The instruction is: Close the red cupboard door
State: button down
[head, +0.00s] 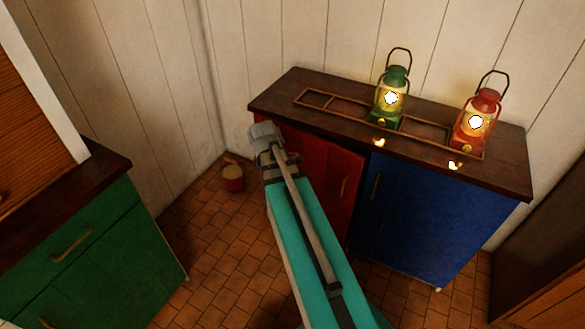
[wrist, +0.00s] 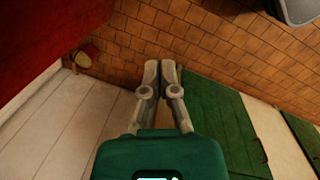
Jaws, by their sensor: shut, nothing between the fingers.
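In the wrist view, the gripper's fingertips (wrist: 161,66) are together and empty. A red surface (wrist: 45,40), probably the door, lies to their left, apart from them.
The blue door (head: 410,215) beside it looks shut. A green lantern (head: 390,95) and a red lantern (head: 477,120) stand on the worktop (head: 295,82). A small bucket (head: 232,178) stands on the tiled floor by the wall. A green cabinet (head: 80,260) is at left, with free floor between.

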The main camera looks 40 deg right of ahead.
jog(key=s+a+m, duration=0.2)
jog(key=a+m, duration=0.3)
jog(key=a, duration=0.4)
jog(key=s+a+m+y, duration=0.1)
jog(key=s+a+m, duration=0.1)
jog(key=a+m, duration=0.3)
jog(key=shift+a+y, duration=0.3)
jog(key=shift+a, duration=1.95)
jog(key=shift+f, duration=0.1)
